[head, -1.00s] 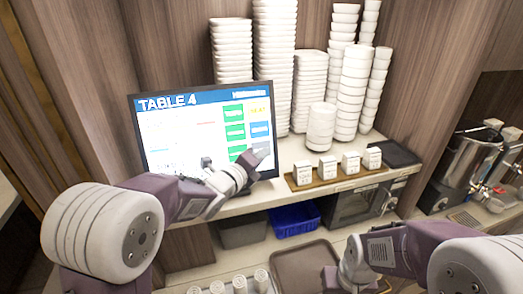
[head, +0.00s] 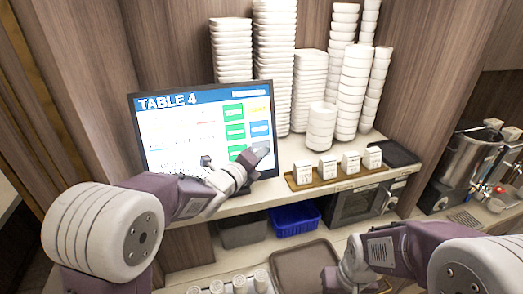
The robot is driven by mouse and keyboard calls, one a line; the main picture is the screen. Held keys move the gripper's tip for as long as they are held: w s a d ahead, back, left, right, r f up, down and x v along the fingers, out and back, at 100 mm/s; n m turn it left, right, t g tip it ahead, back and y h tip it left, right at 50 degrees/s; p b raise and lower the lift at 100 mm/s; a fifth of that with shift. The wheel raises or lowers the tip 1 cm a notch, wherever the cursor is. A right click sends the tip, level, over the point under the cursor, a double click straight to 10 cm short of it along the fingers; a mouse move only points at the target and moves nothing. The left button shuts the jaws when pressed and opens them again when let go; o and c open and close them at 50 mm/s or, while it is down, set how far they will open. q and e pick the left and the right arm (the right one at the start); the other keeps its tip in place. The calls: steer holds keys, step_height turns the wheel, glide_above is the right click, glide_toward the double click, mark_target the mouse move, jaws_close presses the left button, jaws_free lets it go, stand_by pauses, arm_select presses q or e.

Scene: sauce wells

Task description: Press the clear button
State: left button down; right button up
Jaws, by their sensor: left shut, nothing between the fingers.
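A touchscreen (head: 180,133) headed "TABLE 4" stands on the counter at the left of the head view. Its right side has green buttons (head: 235,131), a yellow button (head: 258,107) and a blue button (head: 260,129). Their labels are too small to read, so I cannot tell which is the clear button. My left gripper (head: 261,149) is shut and empty, in front of the screen's lower right part, just below the blue button, hiding what lies behind it. I cannot tell whether it touches the screen. My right gripper (head: 332,281) is low at the bottom; its jaws are unclear.
Tall stacks of white dishes (head: 275,60) stand behind and right of the screen. Several white boxes sit on a brown tray (head: 336,176) on the counter. A steel urn (head: 470,160) is at the right. A blue bin (head: 296,219) and an empty tray (head: 303,265) are lower down.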

arm_select(q)
steer(key=shift+w+a+f, duration=0.1)
steer(key=shift+w, duration=0.2)
steer(key=shift+w+a+f+b, duration=0.1)
steer(key=shift+w+b, duration=0.2)
steer(key=shift+w, duration=0.05)
stand_by(0.8)
steer(key=shift+s, duration=0.1)
steer(key=shift+s+b, duration=0.35)
steer(key=shift+b, duration=0.1)
steer(key=shift+s+d+r, duration=0.25)
steer(key=shift+s, duration=0.1)
steer(key=s+b, duration=0.1)
steer(key=s+d+r, duration=0.1)
steer(key=s, duration=0.1)
steer(key=s+b, duration=0.1)
steer(key=shift+s+d+r+b, duration=0.2)
steer(key=shift+s+b, duration=0.05)
steer(key=shift+b, duration=0.1)
